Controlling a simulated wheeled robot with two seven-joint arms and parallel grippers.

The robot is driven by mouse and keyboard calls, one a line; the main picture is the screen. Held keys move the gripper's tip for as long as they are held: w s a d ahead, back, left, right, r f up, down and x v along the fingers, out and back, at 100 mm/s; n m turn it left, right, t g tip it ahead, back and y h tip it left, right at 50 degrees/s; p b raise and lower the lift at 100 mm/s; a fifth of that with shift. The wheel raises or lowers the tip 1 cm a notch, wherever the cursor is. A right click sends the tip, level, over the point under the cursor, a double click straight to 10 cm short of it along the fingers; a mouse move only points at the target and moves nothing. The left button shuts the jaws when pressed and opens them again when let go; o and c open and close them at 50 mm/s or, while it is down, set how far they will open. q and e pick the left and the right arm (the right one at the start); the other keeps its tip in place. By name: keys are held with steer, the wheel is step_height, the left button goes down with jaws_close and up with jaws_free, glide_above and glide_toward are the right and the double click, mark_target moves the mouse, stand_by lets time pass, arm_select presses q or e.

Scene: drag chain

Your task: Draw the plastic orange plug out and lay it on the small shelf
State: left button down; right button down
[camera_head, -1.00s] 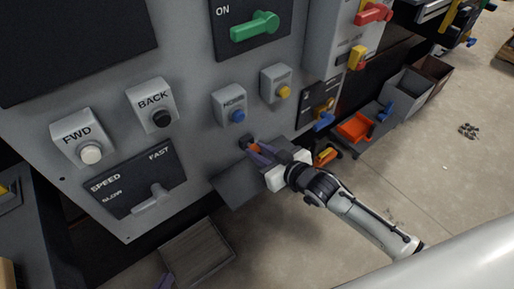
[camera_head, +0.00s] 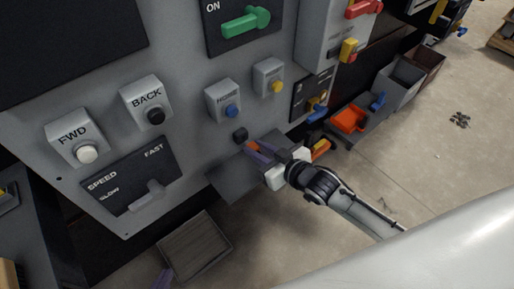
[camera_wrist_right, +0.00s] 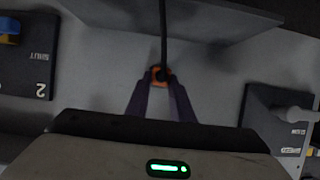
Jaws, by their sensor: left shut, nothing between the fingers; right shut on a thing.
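The orange plug (camera_head: 252,146) is between the purple fingers of my right gripper (camera_head: 259,151), which is shut on it. It also shows at the fingertips in the right wrist view (camera_wrist_right: 160,74), with a dark cable (camera_wrist_right: 163,35) running up from it. In the head view a small gap shows between the plug and the black socket (camera_head: 240,135) on the grey panel. The small shelf (camera_head: 230,182), a grey plate, juts from the panel just below the plug.
A wooden tray (camera_head: 195,247) is below the shelf. An orange bin (camera_head: 349,119) stands to the right. Open floor lies at the right.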

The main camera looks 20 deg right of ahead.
steer(key=s+p, duration=0.1)
steer(key=s+d, duration=0.1)
steer(key=s, duration=0.1)
steer(key=s+p, duration=0.1)
steer(key=shift+s+d+p, duration=0.3)
steer(key=shift+d+p, duration=0.05)
stand_by(0.4)
